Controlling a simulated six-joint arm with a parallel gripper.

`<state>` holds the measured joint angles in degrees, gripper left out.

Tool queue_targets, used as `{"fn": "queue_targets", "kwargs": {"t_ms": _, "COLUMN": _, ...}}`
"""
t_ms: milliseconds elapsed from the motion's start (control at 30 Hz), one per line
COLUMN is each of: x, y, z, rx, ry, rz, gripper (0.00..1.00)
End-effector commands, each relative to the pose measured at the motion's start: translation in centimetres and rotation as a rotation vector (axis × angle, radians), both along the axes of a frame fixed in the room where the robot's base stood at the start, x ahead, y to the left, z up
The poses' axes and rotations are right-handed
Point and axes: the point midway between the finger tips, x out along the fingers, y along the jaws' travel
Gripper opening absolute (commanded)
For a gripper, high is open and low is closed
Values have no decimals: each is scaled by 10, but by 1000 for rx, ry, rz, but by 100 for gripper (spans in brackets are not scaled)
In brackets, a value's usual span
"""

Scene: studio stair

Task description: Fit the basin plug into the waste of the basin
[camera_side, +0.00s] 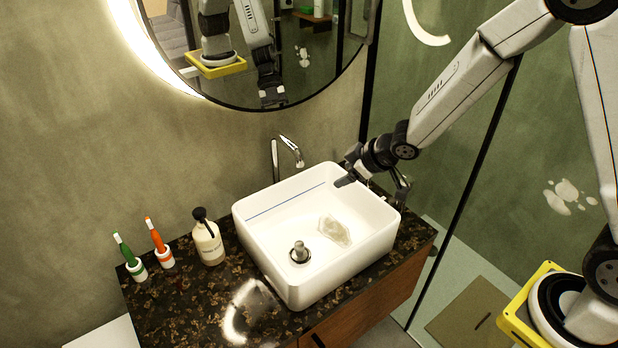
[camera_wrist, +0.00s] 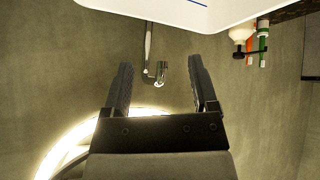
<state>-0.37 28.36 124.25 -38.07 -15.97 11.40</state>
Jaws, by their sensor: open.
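The white rectangular basin (camera_side: 262,229) stands on the counter; part of it also shows at the top of the wrist view (camera_wrist: 150,12). A metal basin plug (camera_side: 299,252) stands roughly upright at the waste in the basin floor, with a dark ring around its foot. I cannot tell whether it is seated fully; the waste opening is mostly hidden by it. My gripper (camera_side: 374,188) is open and empty over the basin's far right rim, well apart from the plug. Its two fingers are spread in the wrist view (camera_wrist: 160,75), where the plug is not in view.
A tall tap (camera_side: 275,160) rises behind the basin. A pale translucent patch (camera_side: 335,230) lies on the basin floor. A soap bottle (camera_side: 208,238) and two toothbrush holders (camera_side: 165,257) stand left on the dark counter (camera_side: 190,300). A mirror (camera_side: 330,65) hangs above; glass is at right.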

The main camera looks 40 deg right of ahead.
Motion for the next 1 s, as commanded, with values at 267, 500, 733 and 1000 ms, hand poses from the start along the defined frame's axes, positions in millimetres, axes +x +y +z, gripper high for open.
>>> {"fn": "queue_targets", "kwargs": {"t_ms": 267, "x": -70, "y": -31, "z": 23, "rx": -33, "ry": 179, "rz": -246, "gripper": 76}}
{"fn": "queue_targets", "kwargs": {"t_ms": 500, "x": -142, "y": -38, "z": 31, "rx": 0, "ry": 366, "rz": -407, "gripper": 76}}
{"fn": "queue_targets", "kwargs": {"t_ms": 733, "x": -183, "y": -34, "z": 34, "rx": 42, "ry": 479, "rz": -476, "gripper": 76}}
{"fn": "queue_targets", "kwargs": {"t_ms": 1000, "x": -190, "y": -33, "z": 33, "rx": 50, "ry": 501, "rz": -485, "gripper": 76}}
